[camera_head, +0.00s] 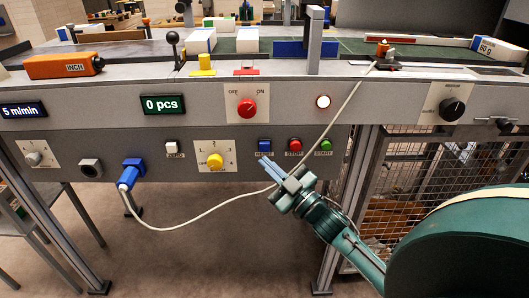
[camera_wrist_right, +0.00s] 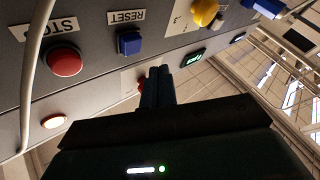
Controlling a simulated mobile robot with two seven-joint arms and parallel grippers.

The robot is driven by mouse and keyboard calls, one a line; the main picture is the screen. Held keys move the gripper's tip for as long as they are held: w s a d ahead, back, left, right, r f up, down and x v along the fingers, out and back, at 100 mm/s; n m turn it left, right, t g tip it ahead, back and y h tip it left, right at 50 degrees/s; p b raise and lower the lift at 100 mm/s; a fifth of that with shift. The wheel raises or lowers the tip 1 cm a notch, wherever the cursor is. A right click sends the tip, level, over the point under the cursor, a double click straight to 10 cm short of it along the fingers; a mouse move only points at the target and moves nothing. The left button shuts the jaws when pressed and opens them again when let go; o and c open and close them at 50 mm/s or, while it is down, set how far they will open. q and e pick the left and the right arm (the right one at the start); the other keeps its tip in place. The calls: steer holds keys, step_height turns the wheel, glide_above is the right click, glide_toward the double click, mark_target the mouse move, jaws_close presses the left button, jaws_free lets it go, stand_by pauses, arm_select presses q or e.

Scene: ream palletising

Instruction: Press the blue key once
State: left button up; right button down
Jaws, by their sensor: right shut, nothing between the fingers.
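The blue key (camera_head: 264,146), labelled RESET, is on the front panel, just left of the red STOP key (camera_head: 295,145). It also shows in the right wrist view (camera_wrist_right: 129,42) as a square blue button, uncovered. My right gripper (camera_head: 265,164) is shut and empty. Its fingertips appear just below the blue key in the head view. In the wrist view the fingers (camera_wrist_right: 159,75) point toward the panel, and their tips show apart from the key, to its lower right. My left gripper is not in view.
A green START key (camera_head: 326,145), a yellow knob (camera_head: 215,160) and a white ZERO key (camera_head: 171,147) share the panel. A pale cable (camera_head: 200,216) runs from a blue plug (camera_head: 131,172), passes by my right gripper and rises across the panel. The display (camera_head: 163,105) reads 0 pcs.

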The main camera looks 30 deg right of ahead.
mark_target(264, 146)
steer(key=shift+w+d, duration=0.7)
steer(key=shift+w, duration=0.35)
stand_by(1.0)
steer(key=shift+w, duration=0.1)
steer(key=shift+w+d, duration=0.2)
steer(key=shift+w, duration=0.1)
steer(key=shift+w+d, duration=0.25)
steer(key=shift+w, duration=0.1)
stand_by(0.9)
stand_by(0.4)
steer(key=shift+s+a+p, duration=0.3)
steer(key=shift+s+a, duration=0.15)
steer(key=shift+s, duration=0.3)
